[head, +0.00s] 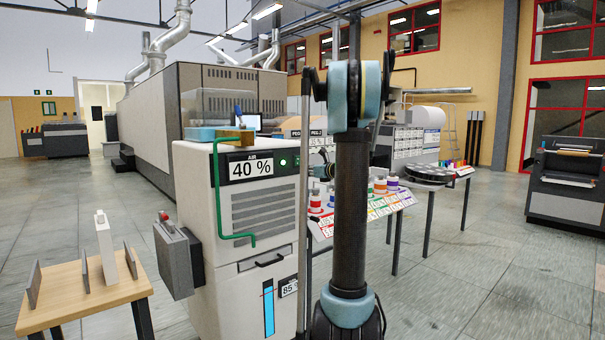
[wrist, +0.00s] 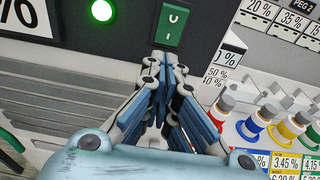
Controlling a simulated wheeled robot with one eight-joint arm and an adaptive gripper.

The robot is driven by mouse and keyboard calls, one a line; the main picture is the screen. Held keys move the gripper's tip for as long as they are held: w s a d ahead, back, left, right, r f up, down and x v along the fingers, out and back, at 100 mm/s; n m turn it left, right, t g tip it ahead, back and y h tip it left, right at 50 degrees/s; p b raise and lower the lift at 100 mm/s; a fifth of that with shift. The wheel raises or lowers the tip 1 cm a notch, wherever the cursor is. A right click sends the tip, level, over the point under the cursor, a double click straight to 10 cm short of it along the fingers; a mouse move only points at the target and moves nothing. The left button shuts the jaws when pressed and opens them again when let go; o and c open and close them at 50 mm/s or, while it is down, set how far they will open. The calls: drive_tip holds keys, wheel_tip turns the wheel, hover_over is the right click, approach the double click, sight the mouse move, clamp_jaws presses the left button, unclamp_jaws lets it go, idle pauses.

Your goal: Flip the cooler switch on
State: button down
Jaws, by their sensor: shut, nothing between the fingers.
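The cooler is a white cabinet (head: 205,190) with a dark top panel, an "AIR 40 %" label and a grille. A lit green lamp (wrist: 102,10) sits on its panel and also shows in the head view (head: 283,162). To the lamp's right in the wrist view is a green rocker switch (wrist: 172,22) with white marks; I cannot tell which half is pressed in. My gripper (wrist: 166,56) is shut and empty. Its tips are at the switch's lower edge in the picture; I cannot tell whether they touch.
A green pipe (head: 218,190) runs down the cabinet's front. A wooden stand (head: 90,302) with upright plates is at the left. A table with coloured ink bottles (head: 380,186) stands to the cabinet's right, close beside my gripper in the wrist view. Open floor lies at the right.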

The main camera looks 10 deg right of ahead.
drive_tip(key=s+d+f, duration=0.1)
drive_tip(key=s+d, duration=0.4)
drive_tip(key=s, duration=0.4)
drive_tip(key=shift+d+f, duration=0.2)
drive_tip(key=shift+f, duration=0.05)
drive_tip(key=s+a+f+n+g+h, duration=0.1)
drive_tip(key=s+a+f+n+g, duration=0.1)
drive_tip(key=s+a+f+n, duration=0.4)
drive_tip(key=s+a+f+n+g, duration=0.1)
drive_tip(key=s+a+n+g, duration=0.25)
drive_tip(key=s, duration=0.55)
drive_tip(key=s+a+f+n+g+h, duration=0.1)
drive_tip(key=s+a+f+n+g, duration=0.1)
drive_tip(key=s+a+f+n, duration=0.35)
drive_tip(key=s+d+f+n+g+h, duration=0.1)
drive_tip(key=s+f+n, duration=0.3)
drive_tip(key=s, duration=0.4)
drive_tip(key=s+d+f+n+g+h, duration=0.2)
drive_tip(key=s+n, duration=0.4)
drive_tip(key=s, duration=0.3)
drive_tip(key=s+d+f+n+g+h, duration=0.1)
drive_tip(key=s+f+n+h, duration=0.2)
drive_tip(key=s+f+n, duration=0.2)
drive_tip(key=s+f, duration=0.1)
drive_tip(key=s, duration=0.2)
drive_tip(key=shift+s+d+f, duration=0.15)
drive_tip(key=shift+s+f, duration=0.15)
drive_tip(key=shift+f, duration=0.05)
drive_tip(key=shift+g, duration=0.25)
